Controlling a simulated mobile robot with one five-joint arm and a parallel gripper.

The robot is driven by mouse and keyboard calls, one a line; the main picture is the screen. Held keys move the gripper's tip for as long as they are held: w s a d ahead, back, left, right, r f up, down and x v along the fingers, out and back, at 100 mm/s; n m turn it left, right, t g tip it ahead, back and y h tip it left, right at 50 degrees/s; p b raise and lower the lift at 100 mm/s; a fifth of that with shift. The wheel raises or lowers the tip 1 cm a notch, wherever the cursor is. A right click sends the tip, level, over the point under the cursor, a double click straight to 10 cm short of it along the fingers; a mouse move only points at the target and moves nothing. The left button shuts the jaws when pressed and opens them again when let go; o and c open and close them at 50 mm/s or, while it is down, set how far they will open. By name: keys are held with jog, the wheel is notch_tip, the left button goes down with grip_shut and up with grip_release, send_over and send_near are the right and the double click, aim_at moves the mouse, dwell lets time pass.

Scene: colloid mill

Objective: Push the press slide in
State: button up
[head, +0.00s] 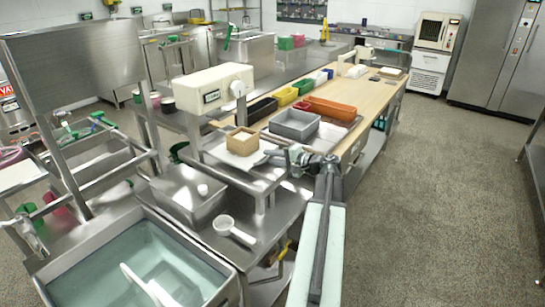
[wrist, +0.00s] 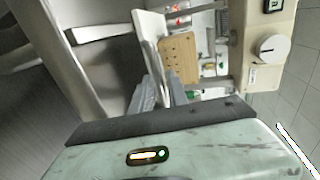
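The cream press head (head: 206,88) with a round knob stands on a metal frame beside the bench. Below it, a small wooden box (head: 243,141) with pale contents sits on a white plate (head: 222,153); I take this plate to be the press slide, though its label is not readable. My gripper (head: 272,154) is at the plate's right side, low beside the box; I cannot tell whether it touches.
A grey bin (head: 295,124) and an orange tray (head: 331,109) are on the bench behind my gripper. The floor at right (head: 430,190) is clear.

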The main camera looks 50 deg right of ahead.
jog(key=p+v, duration=0.1)
jog(key=v, duration=0.6)
jog(key=shift+s, duration=0.35)
jog(key=shift+r, duration=0.1)
jog(key=shift+c, duration=0.7)
jog(key=shift+s+a+n+y, duration=0.1)
jog(key=shift+a+n+y, duration=0.25)
jog(key=shift+a, duration=0.25)
grip_shut()
jog(key=d+p+v, duration=0.1)
jog(key=p+v, duration=0.2)
jog(key=v, duration=0.7)
jog(key=b+x, duration=0.1)
jog(key=x, duration=0.3)
jog(key=b+x, duration=0.1)
jog(key=x, duration=0.4)
jog(key=b+x, duration=0.1)
jog(key=x, duration=0.4)
jog(key=shift+w+d, duration=0.2)
jog(key=shift+d, duration=0.05)
